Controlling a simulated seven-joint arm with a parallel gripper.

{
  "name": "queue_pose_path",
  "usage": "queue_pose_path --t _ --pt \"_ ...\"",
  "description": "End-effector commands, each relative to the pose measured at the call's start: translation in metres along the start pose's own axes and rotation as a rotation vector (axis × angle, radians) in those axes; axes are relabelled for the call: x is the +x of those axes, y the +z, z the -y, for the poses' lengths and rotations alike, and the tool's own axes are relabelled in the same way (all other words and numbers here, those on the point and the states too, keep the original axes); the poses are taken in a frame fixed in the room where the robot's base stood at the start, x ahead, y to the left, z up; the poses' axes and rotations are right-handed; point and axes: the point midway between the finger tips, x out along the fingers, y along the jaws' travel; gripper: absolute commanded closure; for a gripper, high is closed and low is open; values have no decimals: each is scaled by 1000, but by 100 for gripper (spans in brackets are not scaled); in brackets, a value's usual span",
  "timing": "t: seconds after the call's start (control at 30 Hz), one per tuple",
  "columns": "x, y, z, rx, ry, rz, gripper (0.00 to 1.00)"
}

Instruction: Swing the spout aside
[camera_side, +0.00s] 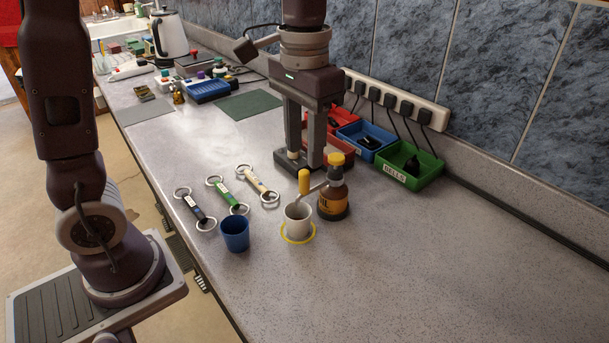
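A dark bottle (334,202) with a yellow cap and an orange-brown label stands upright on the counter. A grey spout (315,189) runs from its neck to the left, with an upright yellow handle (304,181) at its outer end. The spout's end is over a pale cup (297,222), which stands in a yellow ring on the counter. My gripper (303,158) points down behind the bottle and handle, with its two fingers apart. It looks empty and does not appear to touch the handle; its fingertips are partly hard to make out.
A blue cup (235,234) stands left of the pale cup. Several strap-like pieces with rings (227,195) lie behind it. Red, blue (366,140) and green (409,166) bins line the wall under a power strip (395,100). The right front counter is clear.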

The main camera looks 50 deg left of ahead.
Motion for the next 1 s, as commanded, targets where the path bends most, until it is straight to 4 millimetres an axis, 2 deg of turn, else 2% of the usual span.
queue_pose_path --t 0.2,0.33,0.47,0.67,0.87,1.0 --pt "41 1 0 0 -1 8 61" --pt "60 0 0 0 0 5 61" --pt "68 0 0 0 0 2 61" --pt "68 0 0 0 0 1 61" --pt "68 0 0 0 0 1 100" --pt "68 0 0 0 0 1 100"
